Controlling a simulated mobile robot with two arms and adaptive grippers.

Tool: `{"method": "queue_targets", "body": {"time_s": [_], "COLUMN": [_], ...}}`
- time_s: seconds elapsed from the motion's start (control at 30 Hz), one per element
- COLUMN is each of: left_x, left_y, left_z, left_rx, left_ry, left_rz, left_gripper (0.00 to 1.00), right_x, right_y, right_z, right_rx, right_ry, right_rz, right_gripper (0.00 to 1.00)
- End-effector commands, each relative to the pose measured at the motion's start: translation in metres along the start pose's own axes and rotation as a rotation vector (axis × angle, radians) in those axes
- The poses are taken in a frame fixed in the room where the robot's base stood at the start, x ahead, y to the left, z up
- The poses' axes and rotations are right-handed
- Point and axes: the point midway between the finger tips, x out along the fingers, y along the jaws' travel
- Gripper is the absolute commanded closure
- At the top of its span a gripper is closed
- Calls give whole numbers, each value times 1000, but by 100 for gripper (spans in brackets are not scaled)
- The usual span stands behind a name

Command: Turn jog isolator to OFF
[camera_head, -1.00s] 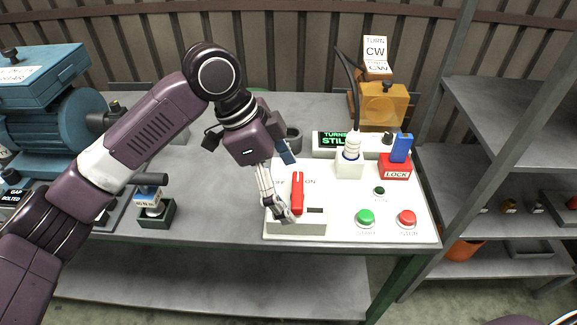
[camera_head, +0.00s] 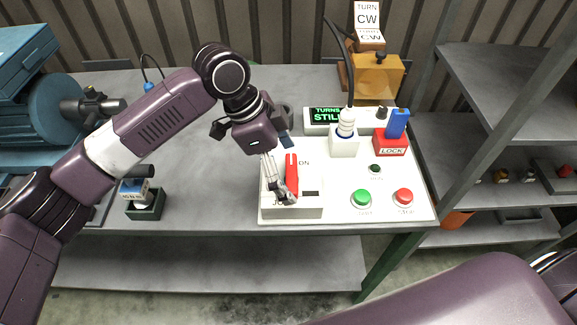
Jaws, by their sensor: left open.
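The jog isolator has a red lever handle (camera_head: 291,172) on a white box (camera_head: 306,212) at the left end of the white control panel (camera_head: 335,180). The word ON shows to the right of the lever; the label on its left is covered by my gripper. The lever stands roughly upright in the picture. My left gripper (camera_head: 283,192) is open, fingers pointing down, just left of the lever's lower part. I cannot tell whether a finger touches the lever. My right gripper is not in view.
The panel also carries a green button (camera_head: 361,199), a red button (camera_head: 403,197), a red LOCK block (camera_head: 390,143) with a blue piece, a white plug (camera_head: 345,138) and a display (camera_head: 326,115). A dark green holder (camera_head: 146,205) stands left on the grey table (camera_head: 200,205).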

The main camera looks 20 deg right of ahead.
Motion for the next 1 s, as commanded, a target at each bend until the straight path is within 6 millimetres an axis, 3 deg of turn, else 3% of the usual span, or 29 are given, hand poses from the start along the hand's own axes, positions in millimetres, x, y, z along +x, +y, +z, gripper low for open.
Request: {"method": "queue_targets", "body": {"time_s": [0.2, 0.6, 1.0], "left_x": [0, 0, -4], "left_y": [0, 0, 1], "left_z": [0, 0, -2], "left_rx": [0, 0, -87], "left_ry": [0, 1, 2], "left_rz": [0, 0, -36], "left_gripper": [3, 45, 45], "right_x": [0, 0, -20], "right_y": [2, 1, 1], "right_z": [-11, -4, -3], "right_rx": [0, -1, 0], "right_ry": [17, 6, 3], "right_rz": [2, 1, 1], "right_gripper": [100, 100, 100]}}
